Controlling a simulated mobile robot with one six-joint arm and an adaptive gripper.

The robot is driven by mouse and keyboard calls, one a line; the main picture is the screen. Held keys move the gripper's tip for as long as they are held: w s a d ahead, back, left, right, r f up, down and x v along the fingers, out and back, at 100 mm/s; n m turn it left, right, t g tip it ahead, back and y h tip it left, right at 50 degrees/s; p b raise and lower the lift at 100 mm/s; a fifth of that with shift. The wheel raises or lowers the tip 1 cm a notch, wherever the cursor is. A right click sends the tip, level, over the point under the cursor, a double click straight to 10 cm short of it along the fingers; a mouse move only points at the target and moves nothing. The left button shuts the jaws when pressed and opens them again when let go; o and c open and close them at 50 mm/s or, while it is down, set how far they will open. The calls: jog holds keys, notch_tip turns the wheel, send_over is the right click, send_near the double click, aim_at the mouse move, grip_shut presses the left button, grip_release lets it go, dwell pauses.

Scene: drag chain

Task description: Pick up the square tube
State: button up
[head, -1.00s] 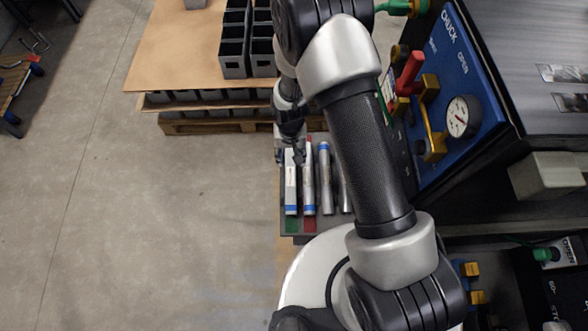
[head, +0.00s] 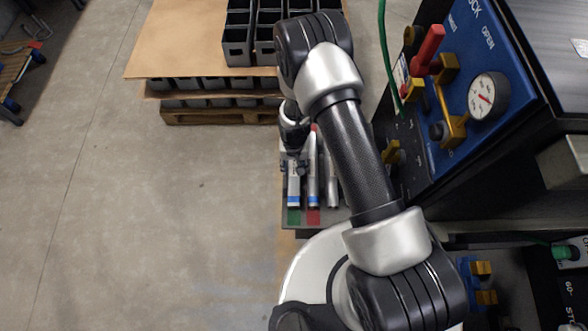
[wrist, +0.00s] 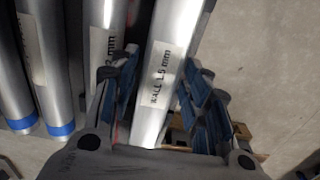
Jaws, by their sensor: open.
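Several silvery metal tubes lie side by side on a small stand. The leftmost tube (head: 293,187) in the head view carries a white label and a blue band near its front end. In the wrist view, a flat-faced tube (wrist: 176,30) labelled "WALL 1.5 mm" lies between the blue-padded fingers of my gripper (wrist: 160,98). The fingers are open, one on each side of the tube, and a gap shows on at least the right side. In the head view my gripper (head: 294,163) is over the leftmost tube, partly hidden by my arm.
A neighbouring labelled tube (wrist: 100,35) lies close to the left finger; other tubes (wrist: 45,70) have blue bands. A machine panel (head: 465,60) with a gauge and red lever stands to the right. A pallet with black bins (head: 237,50) is behind.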

jog(key=shift+f, duration=0.85)
jog(key=shift+r, duration=0.1)
jog(key=shift+c, duration=0.2)
grip_shut()
